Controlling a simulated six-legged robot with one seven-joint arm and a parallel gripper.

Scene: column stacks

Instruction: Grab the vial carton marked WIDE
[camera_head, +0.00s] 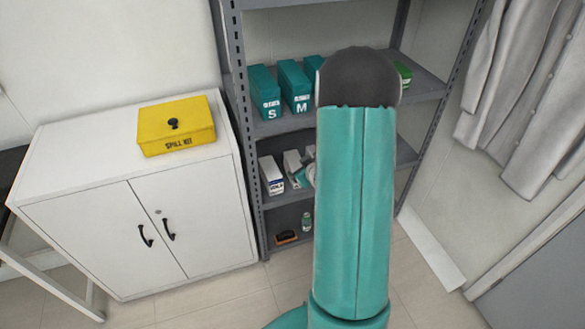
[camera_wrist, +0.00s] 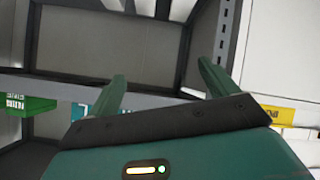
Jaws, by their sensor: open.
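No marking WIDE is legible in either view. White cartons stand on the middle shelf in the head view: one with a dark blue band (camera_head: 271,176) and one to its right (camera_head: 293,168). Their print is too small to read, and my arm covers what lies further right. Pale cartons also show at the top edge of the wrist view (camera_wrist: 180,9), cut off by the frame. My gripper (camera_wrist: 163,80) is open in the wrist view, its two green fingers apart with nothing between them. In the head view my arm hides most of it.
Teal boxes marked S (camera_head: 265,92) and M (camera_head: 294,86) stand on the shelf above, with a green box (camera_wrist: 28,108) further along. The grey rack's posts (camera_head: 243,110) and shelf edges bound the space. A yellow spill kit (camera_head: 177,125) sits on a white cabinet (camera_head: 85,245).

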